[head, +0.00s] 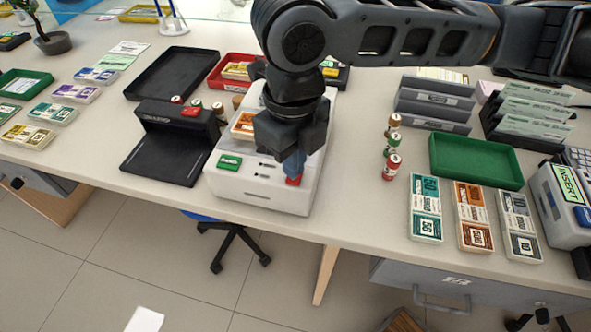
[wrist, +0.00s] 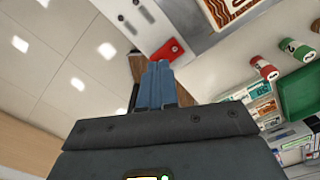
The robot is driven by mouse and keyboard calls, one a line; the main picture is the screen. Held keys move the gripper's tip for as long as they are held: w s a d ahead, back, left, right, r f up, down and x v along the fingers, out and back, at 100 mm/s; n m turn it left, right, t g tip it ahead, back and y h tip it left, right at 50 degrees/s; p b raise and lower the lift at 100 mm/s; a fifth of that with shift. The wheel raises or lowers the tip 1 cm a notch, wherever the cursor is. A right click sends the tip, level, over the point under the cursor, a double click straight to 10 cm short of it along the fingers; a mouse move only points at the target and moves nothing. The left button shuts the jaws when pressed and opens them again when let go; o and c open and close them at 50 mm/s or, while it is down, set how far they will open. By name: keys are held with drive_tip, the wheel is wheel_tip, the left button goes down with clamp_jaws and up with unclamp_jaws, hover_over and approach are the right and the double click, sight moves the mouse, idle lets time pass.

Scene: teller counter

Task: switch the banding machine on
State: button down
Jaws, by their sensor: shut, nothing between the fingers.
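The banding machine (head: 262,195) is a pale grey-white unit at the front edge of the counter. A green labelled part (head: 230,162) sits on its left front and a red part (head: 294,181) on its right front. My gripper (head: 293,170) is over the right front of the machine, its blue fingers pointing down close to the red part. The fingers (wrist: 155,66) are shut and empty. In the wrist view the red part (wrist: 169,50) lies just beyond the fingertips; I cannot tell whether they touch. My gripper and arm hide part of the machine's top.
A black device (head: 160,155) stands left of the machine. Several small rolls (head: 391,148) stand to the right, beside a green tray (head: 475,160) and banknote bundles (head: 426,208). A black tray (head: 175,75) and a red tray (head: 222,80) lie behind.

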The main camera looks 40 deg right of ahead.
drive_tip(key=shift+f+b, duration=0.65)
drive_tip(key=shift+f, duration=0.2)
idle(0.4)
drive_tip(key=shift+r, duration=0.1)
drive_tip(key=shift+r+p, duration=2.7)
drive_tip(key=shift+r, duration=0.8)
